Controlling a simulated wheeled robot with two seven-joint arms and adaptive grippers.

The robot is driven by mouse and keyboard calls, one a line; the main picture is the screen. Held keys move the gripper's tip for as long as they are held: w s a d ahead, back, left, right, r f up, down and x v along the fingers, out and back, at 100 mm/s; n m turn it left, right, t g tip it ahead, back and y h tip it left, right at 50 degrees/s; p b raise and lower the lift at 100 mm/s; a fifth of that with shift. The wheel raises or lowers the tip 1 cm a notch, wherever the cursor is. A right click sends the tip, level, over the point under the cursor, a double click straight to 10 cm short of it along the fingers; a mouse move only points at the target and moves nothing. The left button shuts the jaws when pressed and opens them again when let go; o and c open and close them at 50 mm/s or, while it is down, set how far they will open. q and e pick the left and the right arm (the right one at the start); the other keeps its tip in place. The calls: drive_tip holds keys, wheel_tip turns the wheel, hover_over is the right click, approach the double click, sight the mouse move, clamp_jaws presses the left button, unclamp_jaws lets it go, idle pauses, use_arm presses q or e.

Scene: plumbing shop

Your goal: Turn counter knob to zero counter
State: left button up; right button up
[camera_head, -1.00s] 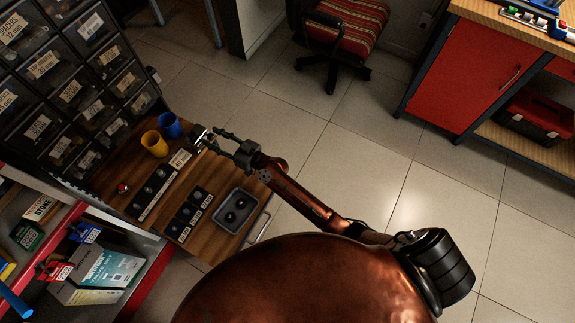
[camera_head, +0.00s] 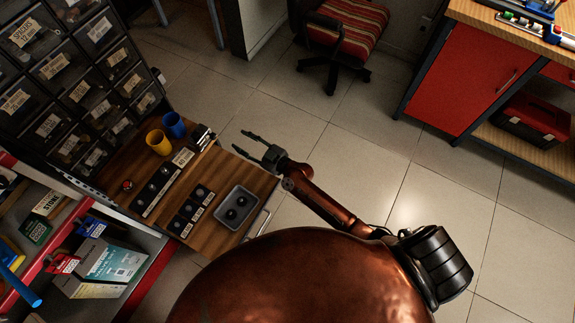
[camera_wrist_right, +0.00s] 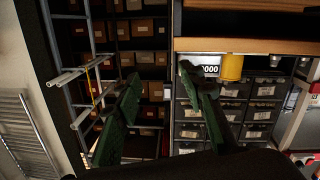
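The counter (camera_head: 203,137) is a small dark and metallic device at the far right edge of the wooden board, beside the blue cup. Its knob is too small to make out. In the right wrist view a white panel with dark digits (camera_wrist_right: 208,71) shows; they look like zeros, with the left part close behind a finger. My right gripper (camera_head: 241,142) is open and empty, to the right of the counter and apart from it, over the floor. Its two spread fingers also show in the right wrist view (camera_wrist_right: 160,75). My left gripper is not in view.
A yellow cup (camera_head: 158,142) and a blue cup (camera_head: 174,125) stand near the counter. The wooden board (camera_head: 215,165) also carries a red button (camera_head: 127,185), labelled dark blocks and a grey tray (camera_head: 252,203). Drawers (camera_head: 80,92) rise behind.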

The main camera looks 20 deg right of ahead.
use_arm(q)
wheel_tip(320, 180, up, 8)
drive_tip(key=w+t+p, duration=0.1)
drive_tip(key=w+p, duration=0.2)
drive_tip(key=p, duration=0.5)
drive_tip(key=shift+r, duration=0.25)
use_arm(e)
drive_tip(key=s+d+f+m+g+h, duration=0.1)
drive_tip(key=s+d+f+h, duration=0.1)
drive_tip(key=s+d+f, duration=0.2)
drive_tip(key=s+d+f+m+g+h, duration=0.1)
drive_tip(key=s+d+f+g+h, duration=0.1)
drive_tip(key=s+d+f, duration=0.3)
drive_tip(key=d+f+h, duration=0.1)
drive_tip(key=d+f, duration=0.3)
drive_tip(key=f, duration=0.2)
drive_tip(key=shift+s+d, duration=0.2)
drive_tip(key=shift+d, duration=0.15)
